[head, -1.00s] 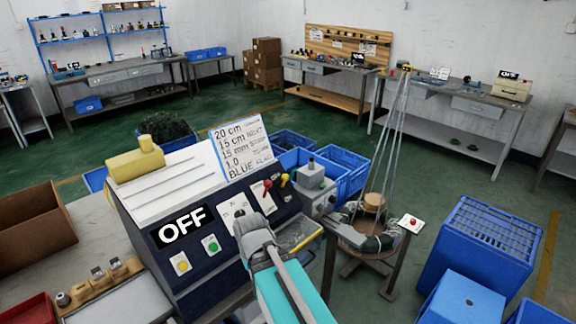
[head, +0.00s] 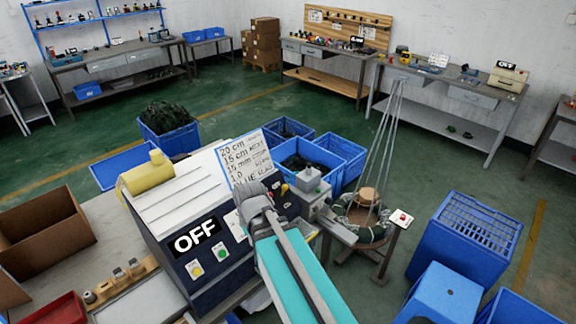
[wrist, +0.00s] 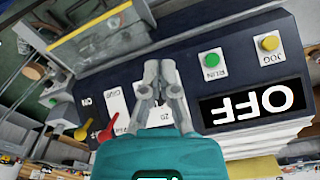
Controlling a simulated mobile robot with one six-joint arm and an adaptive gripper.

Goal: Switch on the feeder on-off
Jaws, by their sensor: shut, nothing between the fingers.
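The dark control panel (wrist: 235,70) of the machine fills much of the wrist view, upside down. It carries a black display reading OFF (head: 195,236), a green RUN button (wrist: 210,58) and a yellow JOG button (wrist: 269,43). My gripper (wrist: 159,68) is shut and empty, over the panel between the RUN button and the levers. No label reading feeder is legible.
A grey box with a knob (head: 309,180) stands at the machine's right end. Beyond it is a wire coil stand (head: 362,222) with a red button on a small post (head: 401,217). Blue crates (head: 465,245) stand at right.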

